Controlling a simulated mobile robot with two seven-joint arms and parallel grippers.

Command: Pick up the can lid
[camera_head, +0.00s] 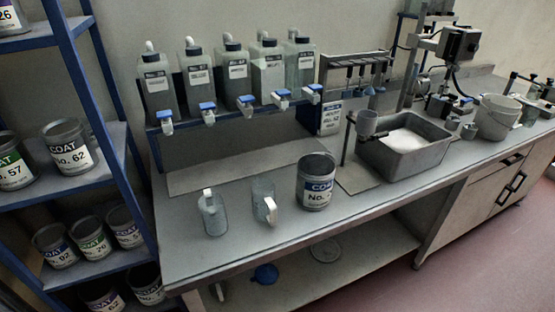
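A flat, round, pale disc (325,250), which looks like the can lid, lies on the lower shelf (375,247) under the bench. The front edge of the benchtop is just above it in the picture. A grey can with a blue "COAT" label (315,186) stands upright on the benchtop above the disc, with its top seemingly open. Neither of my grippers is in view.
Two clear jugs (213,214) stand left of the can. A blue funnel-like item (265,274) lies on the lower shelf left of the disc. A grey basin (405,147) stands right of the can. A blue rack (88,110) holds several cans at left.

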